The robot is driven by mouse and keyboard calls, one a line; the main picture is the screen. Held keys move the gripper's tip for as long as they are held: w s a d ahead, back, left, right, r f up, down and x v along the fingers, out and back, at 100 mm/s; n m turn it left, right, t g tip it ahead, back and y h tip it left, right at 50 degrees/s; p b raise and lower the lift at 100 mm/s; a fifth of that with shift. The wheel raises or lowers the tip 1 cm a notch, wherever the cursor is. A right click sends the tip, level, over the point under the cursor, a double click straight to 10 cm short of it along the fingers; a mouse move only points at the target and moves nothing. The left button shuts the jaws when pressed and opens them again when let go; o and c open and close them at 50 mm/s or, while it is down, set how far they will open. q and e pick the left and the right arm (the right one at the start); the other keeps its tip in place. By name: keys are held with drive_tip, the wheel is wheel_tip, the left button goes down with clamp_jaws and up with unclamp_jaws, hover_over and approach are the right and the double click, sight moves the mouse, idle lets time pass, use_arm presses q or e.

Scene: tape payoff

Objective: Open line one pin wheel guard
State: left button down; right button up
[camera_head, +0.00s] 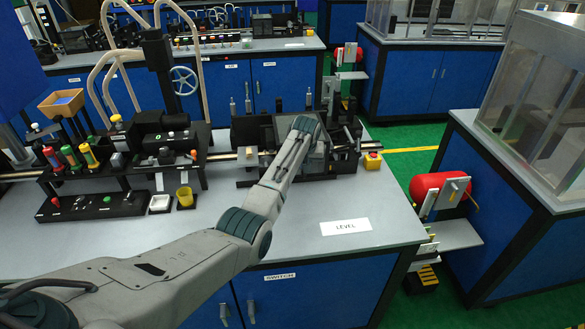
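My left arm comes in from the lower left and reaches over the bench to a dark machine (252,132) at the bench's back right. The arm's last visible joint is above this machine and covers part of it. My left gripper is hidden behind the arm, so its fingers and any contact do not show. Dark grey panels sit around the arm's end. I cannot tell which of them is the pin wheel guard, or whether it is open or shut. My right gripper is not in view.
The grey bench (250,230) has free room at its front, with a white LEVEL label (346,227).

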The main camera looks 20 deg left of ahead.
use_arm(q)
drive_tip(key=shift+w+d+r, duration=0.1)
drive_tip(key=shift+w+d, duration=0.1)
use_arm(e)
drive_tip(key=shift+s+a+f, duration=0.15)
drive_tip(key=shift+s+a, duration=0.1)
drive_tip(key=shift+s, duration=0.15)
use_arm(q)
drive_tip(key=c, duration=1.5)
unclamp_jaws()
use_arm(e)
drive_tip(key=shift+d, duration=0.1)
